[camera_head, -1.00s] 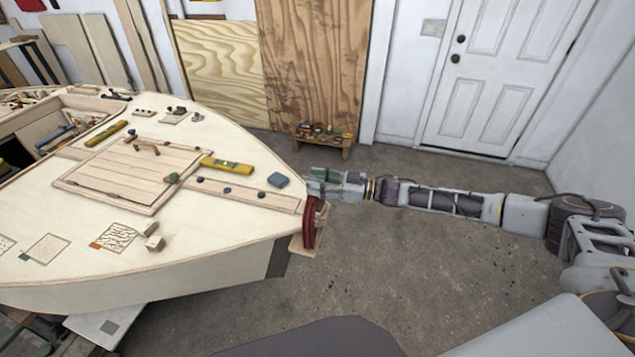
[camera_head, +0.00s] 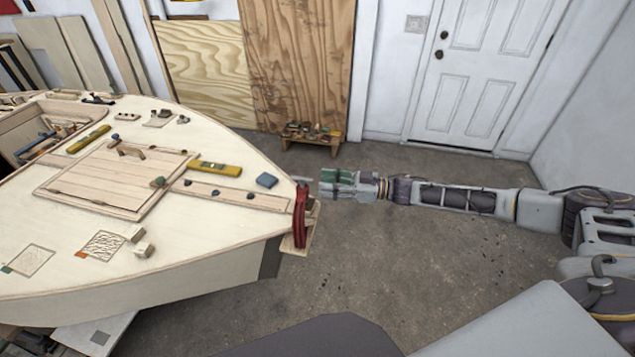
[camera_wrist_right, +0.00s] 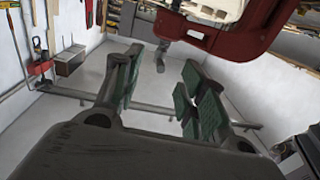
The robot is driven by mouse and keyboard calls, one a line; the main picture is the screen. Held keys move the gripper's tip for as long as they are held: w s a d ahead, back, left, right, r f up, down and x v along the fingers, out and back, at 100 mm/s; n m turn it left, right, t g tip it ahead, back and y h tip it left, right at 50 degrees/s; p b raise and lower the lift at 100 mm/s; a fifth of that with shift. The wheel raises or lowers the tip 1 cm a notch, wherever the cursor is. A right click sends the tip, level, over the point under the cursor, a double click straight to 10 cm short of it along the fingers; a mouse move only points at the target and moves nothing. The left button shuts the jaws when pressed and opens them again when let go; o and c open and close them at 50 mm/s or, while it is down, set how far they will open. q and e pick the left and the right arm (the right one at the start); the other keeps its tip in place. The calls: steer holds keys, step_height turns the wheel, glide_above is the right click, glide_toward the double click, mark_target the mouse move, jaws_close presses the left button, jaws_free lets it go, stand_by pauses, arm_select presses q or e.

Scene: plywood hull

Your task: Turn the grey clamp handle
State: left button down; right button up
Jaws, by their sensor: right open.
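A red clamp (camera_head: 301,218) sits on the tip of the boat's bow. Its grey handle (camera_head: 302,183) is small at the clamp's top in the head view. The right wrist view shows the red clamp frame (camera_wrist_right: 238,38) at the upper right, with a grey part (camera_wrist_right: 161,57), seemingly the handle, beyond my fingers. My right gripper (camera_head: 322,184) has green pads and is just right of the clamp, with a small gap between. In the right wrist view my right gripper (camera_wrist_right: 157,92) is open, with nothing between its fingers. My left gripper is out of view.
The pale plywood hull (camera_head: 100,245) fills the left, with a yellow level (camera_head: 215,168) and a blue block (camera_head: 267,181) on deck. A low wooden stool (camera_head: 312,138) stands behind the bow. The concrete floor around my right arm is clear.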

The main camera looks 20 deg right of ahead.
steer(key=shift+v, duration=2.6)
steer(key=shift+o, duration=0.6)
